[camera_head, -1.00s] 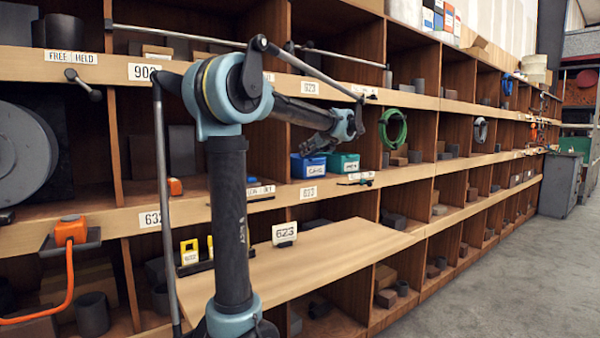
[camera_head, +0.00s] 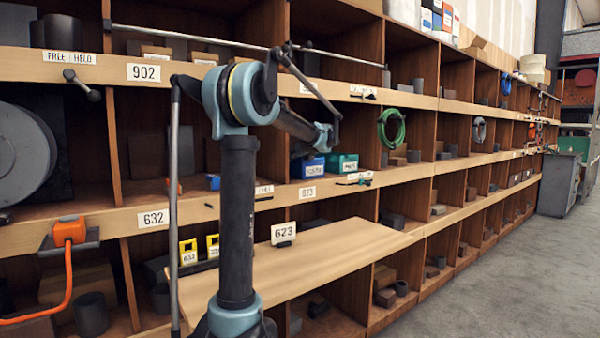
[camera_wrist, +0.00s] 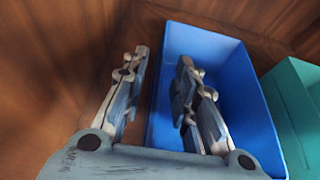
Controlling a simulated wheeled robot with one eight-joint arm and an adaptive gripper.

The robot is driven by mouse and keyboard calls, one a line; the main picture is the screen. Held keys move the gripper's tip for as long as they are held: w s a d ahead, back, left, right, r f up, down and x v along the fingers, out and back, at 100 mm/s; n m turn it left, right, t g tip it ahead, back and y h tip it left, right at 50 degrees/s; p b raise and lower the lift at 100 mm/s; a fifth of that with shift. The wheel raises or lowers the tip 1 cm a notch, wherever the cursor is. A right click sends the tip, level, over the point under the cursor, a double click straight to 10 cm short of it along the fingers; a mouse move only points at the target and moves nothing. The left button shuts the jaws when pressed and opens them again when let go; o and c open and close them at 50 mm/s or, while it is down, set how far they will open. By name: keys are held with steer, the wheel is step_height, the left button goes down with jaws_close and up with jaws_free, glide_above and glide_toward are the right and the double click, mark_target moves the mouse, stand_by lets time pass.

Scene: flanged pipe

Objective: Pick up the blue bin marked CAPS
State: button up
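The blue bin (camera_head: 311,169) stands in a middle-row shelf cubby, left of a green bin (camera_head: 343,163). The lettering on its front is too small to read with certainty. In the wrist view the blue bin (camera_wrist: 240,95) is open-topped and looks empty. My gripper (camera_wrist: 160,72) is open over its left wall. The left finger is outside the bin and the right finger is inside, with the wall between them. I cannot tell whether either finger touches it. In the head view my gripper is dark and partly hidden behind my arm.
The green bin (camera_wrist: 300,95) is close to the blue bin's right side. Wooden cubby walls surround the bins. A wooden board (camera_head: 320,262) marked 623 juts out below. A horizontal rod (camera_head: 190,35) runs along the upper shelf. The floor (camera_head: 500,270) at right is clear.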

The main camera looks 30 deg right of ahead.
steer(key=shift+x, duration=0.9)
jaws_close()
